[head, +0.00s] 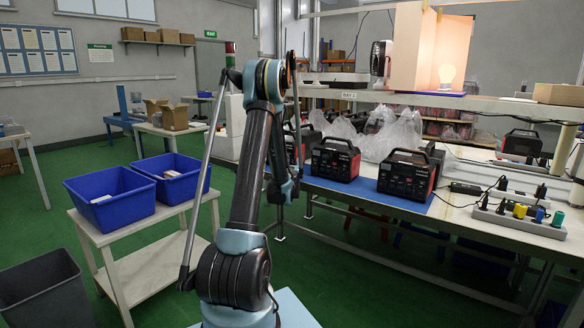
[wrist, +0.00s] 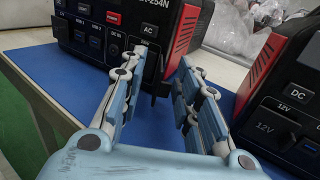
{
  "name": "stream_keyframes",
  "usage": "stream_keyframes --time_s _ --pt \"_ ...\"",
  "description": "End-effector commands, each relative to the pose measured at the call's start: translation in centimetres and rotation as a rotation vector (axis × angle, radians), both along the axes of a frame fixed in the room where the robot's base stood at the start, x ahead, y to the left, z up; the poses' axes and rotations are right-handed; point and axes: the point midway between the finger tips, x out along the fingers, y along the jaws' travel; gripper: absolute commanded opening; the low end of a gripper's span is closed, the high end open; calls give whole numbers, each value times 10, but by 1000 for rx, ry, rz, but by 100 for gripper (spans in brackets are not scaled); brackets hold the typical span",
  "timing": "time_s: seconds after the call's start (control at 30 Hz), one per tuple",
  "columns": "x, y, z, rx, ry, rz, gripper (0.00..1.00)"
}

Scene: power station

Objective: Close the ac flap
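A black power station with red side trim (wrist: 185,32) stands on a blue mat (wrist: 45,73) in the wrist view. Its front carries an AC label (wrist: 148,29) at the lower right, just past my left finger. In the head view, the power station (head: 335,158) stands just right of my arm.
A second power station (wrist: 285,110) with a DC label stands close on the right; it also shows in the head view (head: 405,175). Clear plastic bags (head: 385,135) lie behind. A power strip (head: 518,218) lies at the bench's right. Blue bins (head: 110,190) stand on a side table at left.

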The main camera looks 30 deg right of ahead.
Motion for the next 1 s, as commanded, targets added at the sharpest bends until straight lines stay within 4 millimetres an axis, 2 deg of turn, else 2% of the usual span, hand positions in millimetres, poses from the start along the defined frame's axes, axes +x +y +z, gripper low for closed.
stream_keyframes --time_s 0.17,0.3,0.73,1.0 --pt "-3 -5 0 0 0 -7 30" --pt "-5 -8 0 0 0 -9 1" --pt "-5 -7 0 1 2 -39 0" --pt "-1 -1 0 -2 -1 -166 0"
